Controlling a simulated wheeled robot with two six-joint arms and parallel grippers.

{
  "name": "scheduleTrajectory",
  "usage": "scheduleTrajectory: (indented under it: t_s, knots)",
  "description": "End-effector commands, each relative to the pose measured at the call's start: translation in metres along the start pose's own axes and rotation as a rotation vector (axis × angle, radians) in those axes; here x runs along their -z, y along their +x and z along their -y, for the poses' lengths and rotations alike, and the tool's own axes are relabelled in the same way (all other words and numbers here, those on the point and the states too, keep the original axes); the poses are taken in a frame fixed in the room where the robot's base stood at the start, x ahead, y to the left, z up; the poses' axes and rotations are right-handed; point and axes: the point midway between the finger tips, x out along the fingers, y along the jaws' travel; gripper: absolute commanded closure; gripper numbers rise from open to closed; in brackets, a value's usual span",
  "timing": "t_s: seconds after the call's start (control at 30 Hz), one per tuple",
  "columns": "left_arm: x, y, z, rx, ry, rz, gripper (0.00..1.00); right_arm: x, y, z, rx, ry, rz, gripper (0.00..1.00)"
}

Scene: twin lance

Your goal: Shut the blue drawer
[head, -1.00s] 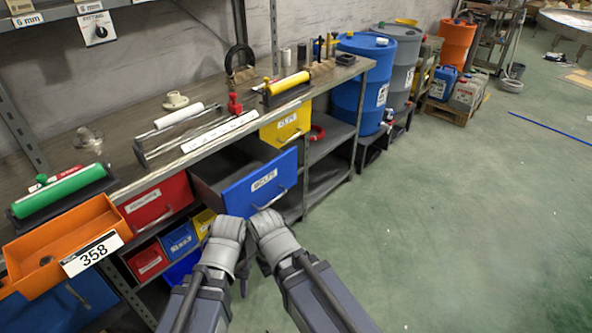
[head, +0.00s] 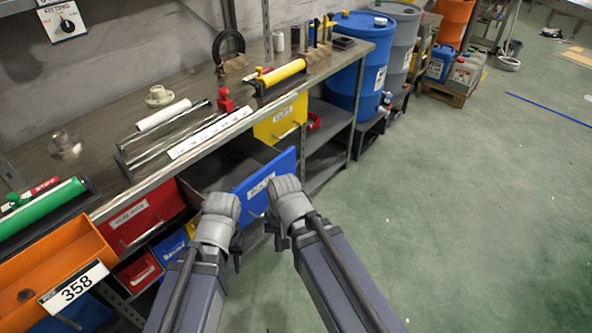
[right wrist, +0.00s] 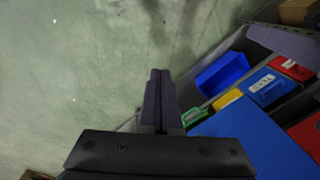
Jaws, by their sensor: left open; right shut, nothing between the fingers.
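The blue drawer (head: 279,169) is pulled out from under the workbench. Its grey inside shows behind the blue front, and a handle and label are on the front. My right gripper (head: 271,240) is just in front of the drawer front, and its wrist covers part of it. In the right wrist view its fingers (right wrist: 160,100) are shut and empty, with a large blue panel, probably the drawer front, close on the right. My left gripper (head: 237,260) is open, left of the right one near the drawer's left corner. Its fingers are mostly hidden by the wrist. Contact cannot be told.
A red drawer (head: 137,214) is left of the blue one, and a yellow drawer (head: 281,122) is behind it. Small bins (head: 138,270) sit below. An orange tray (head: 52,262) projects at the left. Blue and grey barrels stand at the back.

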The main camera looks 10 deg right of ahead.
Motion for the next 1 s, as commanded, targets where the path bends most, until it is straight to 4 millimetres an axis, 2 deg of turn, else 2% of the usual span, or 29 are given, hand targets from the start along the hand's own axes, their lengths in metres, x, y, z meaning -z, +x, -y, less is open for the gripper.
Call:
scheduleTrajectory:
  t_s: [0.27,0.37,0.47,0.6,0.7,0.83,1.0]
  knots:
    - [-0.001,-0.016,0.002,0.0,0.0,0.0,0.59,0.032,-0.023,-0.015,0.162,0.479,-0.008,1.0]
    - [-0.001,-0.024,0.002,0.0,0.0,0.0,0.59,0.05,-0.037,-0.025,0.254,0.74,0.003,1.0]
    - [-0.002,-0.035,0.003,0.0,0.0,0.0,0.59,0.074,-0.058,-0.043,0.379,1.08,0.033,1.0]
    - [-0.003,-0.046,0.004,0.0,0.0,0.0,0.59,0.107,-0.089,-0.072,0.565,1.544,0.115,1.0]
    - [-0.003,-0.052,0.005,0.0,0.0,0.0,0.59,0.124,-0.107,-0.092,0.679,1.801,0.186,1.0]
    - [-0.003,-0.057,0.005,0.0,0.0,0.0,0.59,0.138,-0.124,-0.112,0.783,2.021,0.265,1.0]
    - [-0.003,-0.058,0.006,0.0,0.0,0.0,0.59,0.145,-0.132,-0.122,0.839,2.134,0.318,1.0]
